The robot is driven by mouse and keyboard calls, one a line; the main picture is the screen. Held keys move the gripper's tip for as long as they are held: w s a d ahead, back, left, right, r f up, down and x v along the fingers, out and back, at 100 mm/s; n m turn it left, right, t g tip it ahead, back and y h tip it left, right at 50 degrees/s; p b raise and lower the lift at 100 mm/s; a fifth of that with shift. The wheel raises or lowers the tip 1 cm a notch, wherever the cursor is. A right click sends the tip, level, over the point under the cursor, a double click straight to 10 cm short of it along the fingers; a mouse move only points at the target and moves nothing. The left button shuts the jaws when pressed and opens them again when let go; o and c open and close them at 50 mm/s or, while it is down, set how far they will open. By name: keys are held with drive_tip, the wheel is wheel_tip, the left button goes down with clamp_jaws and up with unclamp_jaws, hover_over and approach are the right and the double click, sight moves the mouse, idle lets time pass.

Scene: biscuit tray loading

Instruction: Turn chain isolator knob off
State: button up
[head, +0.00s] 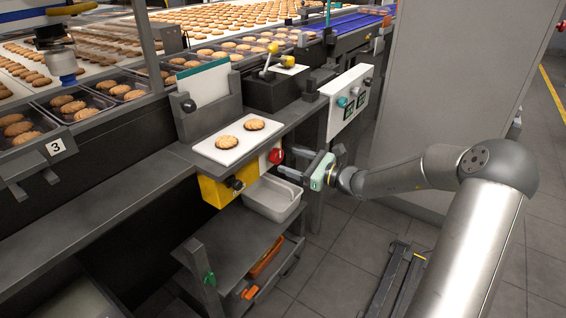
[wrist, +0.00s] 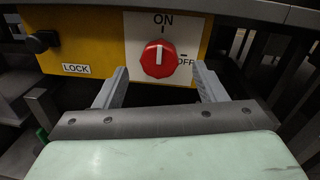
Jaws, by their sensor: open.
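The chain isolator knob is a red round knob (wrist: 158,60) with a white pointer line on a white plate marked ON and OFF. Its pointer is upright, toward ON; OFF is to its right. In the head view the red knob (head: 276,156) sits at the right end of the yellow box. My gripper (wrist: 160,82) is open, its two fingers on either side of and below the knob, apart from it. In the head view my gripper (head: 291,162) is just right of the knob.
A black knob (wrist: 42,41) by a LOCK label is left on the yellow panel (head: 213,193). A white board with two biscuits (head: 241,140) lies above. A pale bin (head: 271,199) sits below the gripper. A control panel (head: 347,101) stands behind, right.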

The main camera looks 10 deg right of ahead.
sight(280, 157)
drive_tip(key=shift+b+x, duration=0.3)
drive_tip(key=shift+x, duration=1.6)
drive_tip(key=c, duration=1)
